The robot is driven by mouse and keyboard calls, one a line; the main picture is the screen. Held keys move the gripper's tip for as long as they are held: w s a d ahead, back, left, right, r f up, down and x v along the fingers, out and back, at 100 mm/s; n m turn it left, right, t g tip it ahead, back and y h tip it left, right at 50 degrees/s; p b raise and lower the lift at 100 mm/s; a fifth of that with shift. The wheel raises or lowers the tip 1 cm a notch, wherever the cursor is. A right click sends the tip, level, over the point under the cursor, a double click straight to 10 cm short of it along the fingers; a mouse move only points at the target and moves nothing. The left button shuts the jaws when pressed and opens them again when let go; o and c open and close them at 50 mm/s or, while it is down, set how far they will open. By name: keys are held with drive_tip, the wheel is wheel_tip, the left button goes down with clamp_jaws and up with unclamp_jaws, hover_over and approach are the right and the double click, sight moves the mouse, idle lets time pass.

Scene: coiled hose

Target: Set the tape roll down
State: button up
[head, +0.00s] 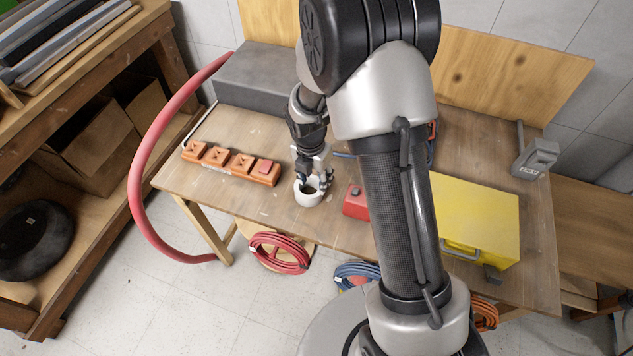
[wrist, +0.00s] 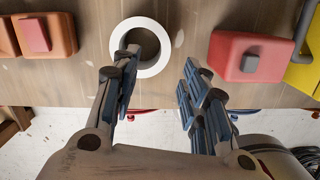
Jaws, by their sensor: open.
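The tape roll is a white ring (head: 307,201) with a dark hole, lying flat on the wooden workbench (head: 222,195) near its front edge. In the wrist view the white ring (wrist: 158,66) lies just beyond my fingertips and a little left of the middle between them. My gripper (head: 315,180) is open, right above and beside the roll in the head view. Whether a finger touches the roll cannot be told.
An orange power strip (head: 230,164) lies left of the roll; a red box (head: 355,203) stands close on its right. A yellow case (head: 480,215) is further right, a grey box (head: 265,80) behind. Coiled red hose (head: 280,254) hangs below the front edge. My arm hides the bench's middle.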

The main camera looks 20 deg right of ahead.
drive_tip(key=s+r+m+t+p, duration=0.1)
drive_tip(key=s+r+m, duration=0.4)
drive_tip(key=r, duration=0.6)
drive_tip(key=s+r+m+t, duration=0.1)
drive_tip(key=s+r+m, duration=0.3)
drive_tip(key=r+m, duration=0.5)
drive_tip(key=s+r+m, duration=0.4)
drive_tip(key=s+m, duration=0.2)
drive_tip(key=s, duration=0.1)
drive_tip(key=s+r+m+t+y, duration=0.1)
drive_tip(key=s+r+m, duration=0.4)
drive_tip(key=s, duration=0.3)
drive_tip(key=shift+s+a+m+t, duration=0.2)
drive_tip(key=shift+s+m+t, duration=0.1)
drive_tip(key=shift+m, duration=0.4)
drive_tip(key=shift+r, duration=0.1)
